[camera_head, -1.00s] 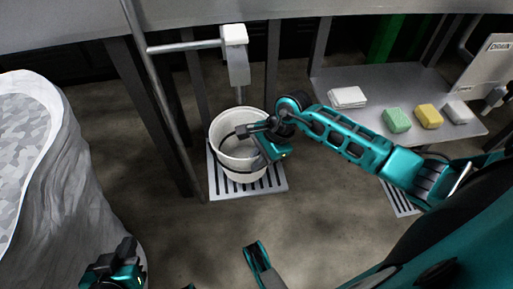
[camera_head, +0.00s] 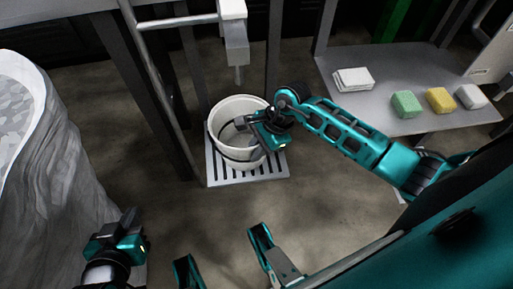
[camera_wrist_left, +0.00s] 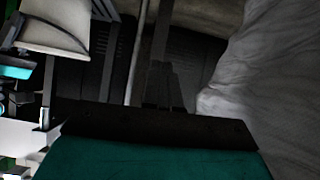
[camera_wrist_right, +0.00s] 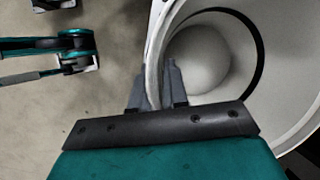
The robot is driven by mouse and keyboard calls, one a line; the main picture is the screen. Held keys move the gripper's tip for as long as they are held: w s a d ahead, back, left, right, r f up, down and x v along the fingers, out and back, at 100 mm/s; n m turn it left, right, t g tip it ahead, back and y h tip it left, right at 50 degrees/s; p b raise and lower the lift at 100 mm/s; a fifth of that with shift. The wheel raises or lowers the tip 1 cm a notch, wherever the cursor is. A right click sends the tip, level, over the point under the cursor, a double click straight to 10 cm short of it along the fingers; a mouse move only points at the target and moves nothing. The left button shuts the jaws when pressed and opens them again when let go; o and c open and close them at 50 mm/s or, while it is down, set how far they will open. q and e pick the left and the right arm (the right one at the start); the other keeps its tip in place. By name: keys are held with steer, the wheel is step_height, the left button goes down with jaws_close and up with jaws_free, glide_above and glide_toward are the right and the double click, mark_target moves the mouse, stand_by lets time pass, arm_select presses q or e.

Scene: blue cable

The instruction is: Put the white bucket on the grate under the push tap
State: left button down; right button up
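The white bucket (camera_head: 223,146) stands upright over the slotted grate (camera_head: 275,171) in the head view, toward its back left; I cannot tell whether its base touches it. The push tap (camera_head: 235,45) hangs above and slightly behind the bucket. My right gripper (camera_head: 247,121) is shut on the bucket's right rim. In the right wrist view its fingers (camera_wrist_right: 158,90) straddle the bucket wall (camera_wrist_right: 154,62), and the inside looks empty. My left gripper (camera_head: 131,217) is away at the lower left, holding nothing; its fingers (camera_wrist_left: 164,88) look together in the left wrist view.
A metal shelf (camera_head: 385,118) at the right holds a white cloth stack (camera_head: 353,79) and green, yellow and white sponges. A metal post (camera_head: 157,85) stands left of the tap. A draped grey basin (camera_head: 50,190) fills the left. Floor in front of the grate is clear.

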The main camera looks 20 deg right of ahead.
steer(key=o, duration=0.4)
steer(key=shift+c, duration=0.2)
